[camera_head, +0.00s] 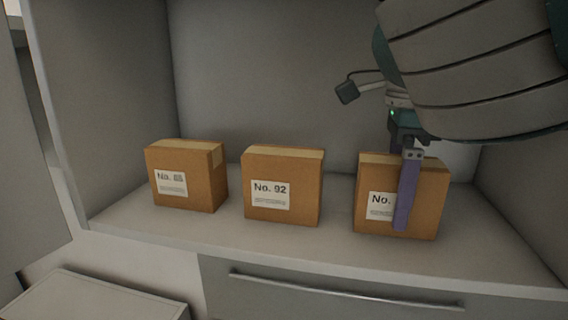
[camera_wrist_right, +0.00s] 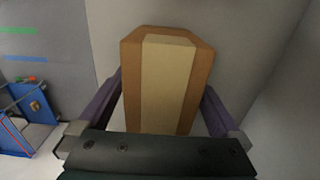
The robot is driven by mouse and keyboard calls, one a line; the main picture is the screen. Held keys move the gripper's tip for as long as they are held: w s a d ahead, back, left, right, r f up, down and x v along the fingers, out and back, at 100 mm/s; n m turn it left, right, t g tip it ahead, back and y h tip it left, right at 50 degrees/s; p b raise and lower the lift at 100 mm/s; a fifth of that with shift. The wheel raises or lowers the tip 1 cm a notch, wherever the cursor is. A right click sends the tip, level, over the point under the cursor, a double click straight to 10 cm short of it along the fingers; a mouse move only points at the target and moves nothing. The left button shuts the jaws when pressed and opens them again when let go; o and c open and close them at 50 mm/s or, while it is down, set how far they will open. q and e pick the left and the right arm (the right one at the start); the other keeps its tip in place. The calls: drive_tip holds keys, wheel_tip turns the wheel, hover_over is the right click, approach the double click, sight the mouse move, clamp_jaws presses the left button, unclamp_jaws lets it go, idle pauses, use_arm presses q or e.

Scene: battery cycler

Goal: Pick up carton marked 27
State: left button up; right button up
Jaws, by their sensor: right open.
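Three brown cartons stand in a row on a cabinet shelf. The right carton (camera_head: 430,205) has a label reading "No.", with its number hidden behind a purple finger of my right gripper (camera_head: 401,222). The middle carton (camera_head: 283,170) reads "No. 92". The left carton (camera_head: 205,180) has a label whose number is too blurred to read surely. In the right wrist view, a taped carton top (camera_wrist_right: 166,80) lies between the two spread fingers of my right gripper (camera_wrist_right: 162,85). The gripper is open around this carton; contact cannot be told. My left gripper is not in view.
The shelf (camera_head: 335,240) has side walls and a back wall close around the cartons. Gaps separate the cartons. A drawer with a long handle (camera_head: 340,291) is below. A blue frame-like object (camera_wrist_right: 35,110) stands at the left in the wrist view.

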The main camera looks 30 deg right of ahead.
drive_tip(key=shift+f, duration=0.5)
drive_tip(key=c, duration=1.5)
